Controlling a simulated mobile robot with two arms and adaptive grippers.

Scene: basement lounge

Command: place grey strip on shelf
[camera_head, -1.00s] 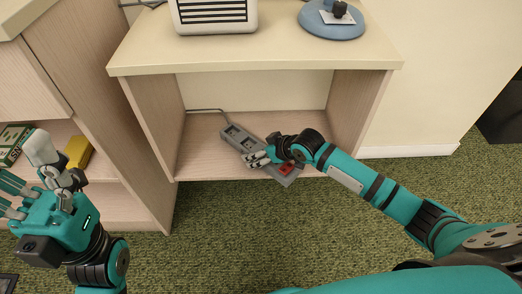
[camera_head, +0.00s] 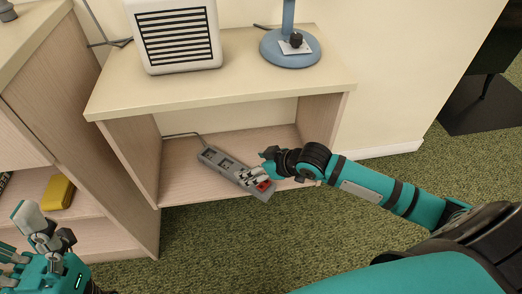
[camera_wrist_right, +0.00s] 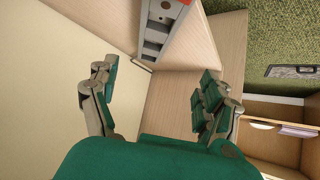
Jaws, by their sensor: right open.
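The grey strip (camera_head: 222,163), a power strip with a red switch at its near end, lies diagonally on the lower shelf (camera_head: 185,187) of the small cabinet. Its near right end reaches the shelf's front edge, and a cable runs from its far end. My right gripper (camera_head: 258,172) is at the strip's near end, with its fingers close above it; contact is unclear. The right wrist view shows the right gripper (camera_wrist_right: 155,92) open and empty, with the strip (camera_wrist_right: 158,30) beyond the fingertips. My left gripper (camera_head: 28,240) is open and empty at the lower left, partly cut off.
On the cabinet top (camera_head: 245,70) stand a white heater-like box (camera_head: 176,38) and a blue round lamp base (camera_head: 290,50). A taller cabinet at left holds a yellow object (camera_head: 58,192). The green carpet in front is clear.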

